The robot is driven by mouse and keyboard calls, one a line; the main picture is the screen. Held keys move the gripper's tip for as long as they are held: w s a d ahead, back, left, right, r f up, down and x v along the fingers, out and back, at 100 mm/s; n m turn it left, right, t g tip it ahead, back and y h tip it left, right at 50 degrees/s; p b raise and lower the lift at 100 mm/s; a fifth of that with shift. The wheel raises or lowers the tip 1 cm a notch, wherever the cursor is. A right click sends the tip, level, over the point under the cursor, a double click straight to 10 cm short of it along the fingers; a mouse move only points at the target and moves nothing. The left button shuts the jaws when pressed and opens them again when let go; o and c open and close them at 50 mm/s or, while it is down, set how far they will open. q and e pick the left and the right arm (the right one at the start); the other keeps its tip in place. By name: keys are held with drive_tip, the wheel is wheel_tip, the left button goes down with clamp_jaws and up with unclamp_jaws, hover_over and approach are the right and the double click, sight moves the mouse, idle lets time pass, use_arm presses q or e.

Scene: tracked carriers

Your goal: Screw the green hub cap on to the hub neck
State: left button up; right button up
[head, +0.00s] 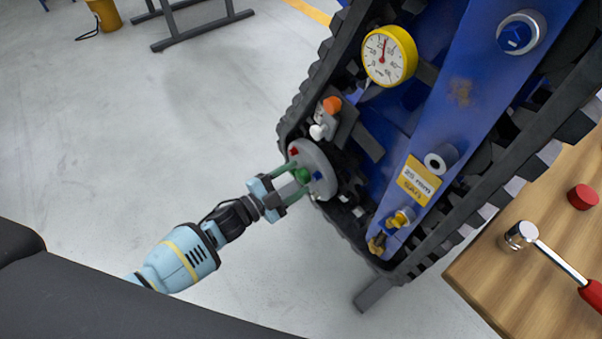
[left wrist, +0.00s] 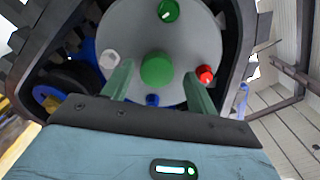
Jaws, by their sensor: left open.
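The grey round hub (head: 318,160) sits at the lower end of the blue track frame. The green hub cap (left wrist: 157,68) is at the hub's centre in the left wrist view; it also shows in the head view (head: 302,175). The hub neck is hidden behind the cap; how far the cap is seated cannot be told. My left gripper (head: 296,179) is open, its green fingers on either side of the cap with gaps visible in the left wrist view (left wrist: 158,74). My right gripper is not in view.
Around the hub face are a smaller green knob (left wrist: 168,10), a red one (left wrist: 205,74), a white one (left wrist: 109,59) and a blue one (left wrist: 152,99). Black track links surround the frame. A wooden table (head: 520,285) at right bears a red cap (head: 583,197) and a ratchet (head: 560,262).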

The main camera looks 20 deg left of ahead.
use_arm(q)
drive_tip(key=shift+r+n+p, duration=0.1)
drive_tip(key=shift+n+p, duration=0.25)
drive_tip(key=shift+n, duration=0.55)
drive_tip(key=n, duration=0.2)
drive_tip(key=shift+n+p, duration=0.3)
drive_tip(key=shift+n, duration=0.1)
drive_tip(key=n, duration=0.3)
drive_tip(key=shift+n, duration=1)
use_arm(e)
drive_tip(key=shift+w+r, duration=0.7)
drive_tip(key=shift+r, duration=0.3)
use_arm(q)
drive_tip(key=shift+d+f, duration=0.15)
drive_tip(key=shift+f, duration=0.1)
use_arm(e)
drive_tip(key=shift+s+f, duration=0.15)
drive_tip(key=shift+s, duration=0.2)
